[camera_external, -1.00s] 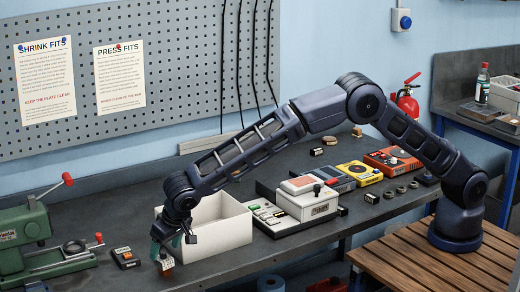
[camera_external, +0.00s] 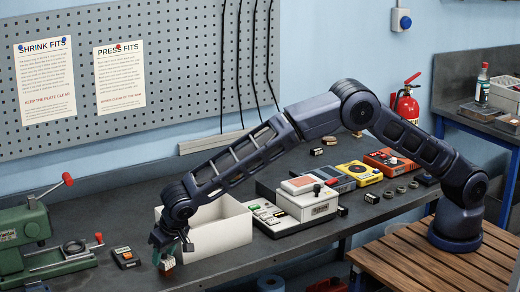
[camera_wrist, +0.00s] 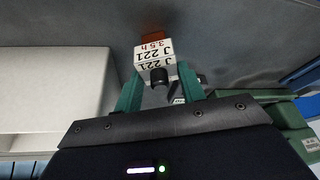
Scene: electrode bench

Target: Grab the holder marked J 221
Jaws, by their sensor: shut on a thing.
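In the external view the holder (camera_external: 167,266) hangs from my gripper (camera_external: 167,254) near the bench's front edge, in front of the white bin. Whether it touches the bench top is hard to tell.
The open white bin (camera_external: 222,234) stands just right of my gripper. A green press (camera_external: 32,240) and a small dark device with an orange face (camera_external: 125,256) are to the left. A white-and-grey instrument (camera_external: 305,204) stands right of the bin.

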